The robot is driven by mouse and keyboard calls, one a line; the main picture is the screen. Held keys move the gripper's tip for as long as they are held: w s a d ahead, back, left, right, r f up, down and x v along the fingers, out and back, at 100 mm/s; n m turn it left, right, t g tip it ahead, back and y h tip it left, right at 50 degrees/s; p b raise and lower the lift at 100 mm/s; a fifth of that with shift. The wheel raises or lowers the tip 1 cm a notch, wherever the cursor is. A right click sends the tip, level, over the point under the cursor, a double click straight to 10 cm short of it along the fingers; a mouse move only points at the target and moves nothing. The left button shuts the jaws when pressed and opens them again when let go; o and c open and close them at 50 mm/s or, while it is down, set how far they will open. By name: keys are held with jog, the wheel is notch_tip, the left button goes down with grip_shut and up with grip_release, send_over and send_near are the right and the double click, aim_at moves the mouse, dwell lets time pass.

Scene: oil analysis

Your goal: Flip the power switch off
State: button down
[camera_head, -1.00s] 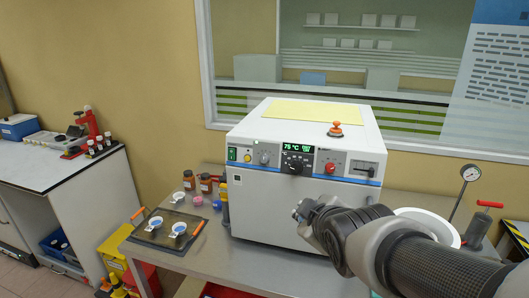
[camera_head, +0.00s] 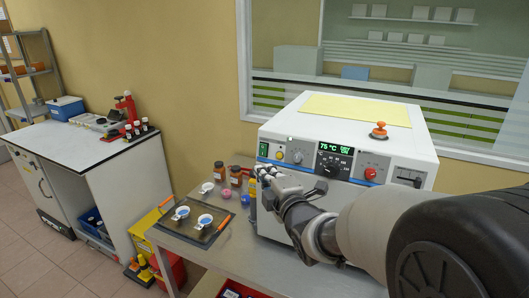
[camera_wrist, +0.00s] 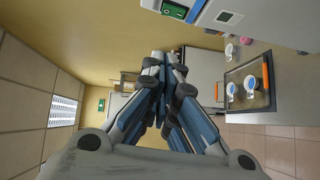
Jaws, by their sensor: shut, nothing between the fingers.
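The white oven-like instrument (camera_head: 350,125) stands on the bench with its control panel facing me. The green power switch (camera_head: 263,149) is at the left end of the panel; it also shows at the top edge of the wrist view (camera_wrist: 173,10). I cannot tell its on or off position. The display beside it is lit and reads 75 °C. My gripper (camera_head: 264,170) is shut and empty. In the head view its tips appear just below the switch, in front of the panel. The wrist view shows the closed fingers (camera_wrist: 160,58) apart from the switch.
A dark tray (camera_head: 192,228) with small white cups lies on the bench left of the instrument. Brown bottles (camera_head: 236,176) stand close to its left side. A red knob (camera_head: 370,173) and dials share the panel. A second bench (camera_head: 60,150) stands at left.

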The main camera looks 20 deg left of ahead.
aim_at(263, 150)
jog(key=w+d+x, duration=0.2)
jog(key=x, duration=1.1)
jog(key=shift+d+f+b, duration=0.2)
jog(key=shift+b, duration=0.1)
jog(key=shift+w+r+b, duration=0.2)
jog(key=shift+w+b, duration=0.1)
jog(key=shift+s, duration=0.15)
